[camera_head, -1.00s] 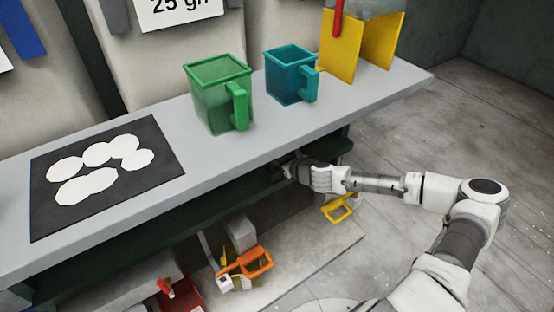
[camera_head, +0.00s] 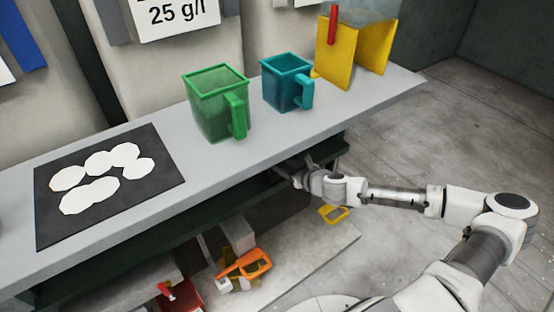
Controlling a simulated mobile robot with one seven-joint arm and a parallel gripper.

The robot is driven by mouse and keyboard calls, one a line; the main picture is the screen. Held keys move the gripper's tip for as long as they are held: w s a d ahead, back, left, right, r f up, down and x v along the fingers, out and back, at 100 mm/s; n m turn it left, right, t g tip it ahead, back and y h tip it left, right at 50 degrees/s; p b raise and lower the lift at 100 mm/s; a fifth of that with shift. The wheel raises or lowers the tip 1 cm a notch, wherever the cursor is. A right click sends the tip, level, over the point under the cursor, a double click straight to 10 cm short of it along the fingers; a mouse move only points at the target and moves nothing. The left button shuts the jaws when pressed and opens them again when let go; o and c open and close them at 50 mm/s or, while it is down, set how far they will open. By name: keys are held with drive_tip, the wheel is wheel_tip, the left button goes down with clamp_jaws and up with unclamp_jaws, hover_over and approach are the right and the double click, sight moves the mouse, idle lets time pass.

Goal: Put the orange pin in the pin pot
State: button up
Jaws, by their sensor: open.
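I cannot make out an orange pin or a pin pot for certain in the head view. An orange loop-handled object (camera_head: 245,265) lies low, below the bench; I cannot tell what it is. My gripper (camera_head: 284,172) is at the bench's front edge, just under the top, right of the middle. It is small and dark against the shelf, and its jaws look open with nothing seen between them. It is above and to the right of the orange object, well apart from it.
On the grey bench (camera_head: 210,165) stand a green jug (camera_head: 213,110), a teal jug (camera_head: 284,85) and a yellow stand (camera_head: 337,58). A black mat (camera_head: 60,225) holds several white discs. Below are a red box (camera_head: 187,295) and a yellow loop (camera_head: 333,214). The floor right is clear.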

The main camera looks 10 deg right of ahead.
drive_tip(key=p+v, duration=0.1)
drive_tip(key=v, duration=0.4)
drive_tip(key=shift+s+d+r, duration=0.1)
drive_tip(key=shift+s+d, duration=0.05)
drive_tip(key=shift+s, duration=0.1)
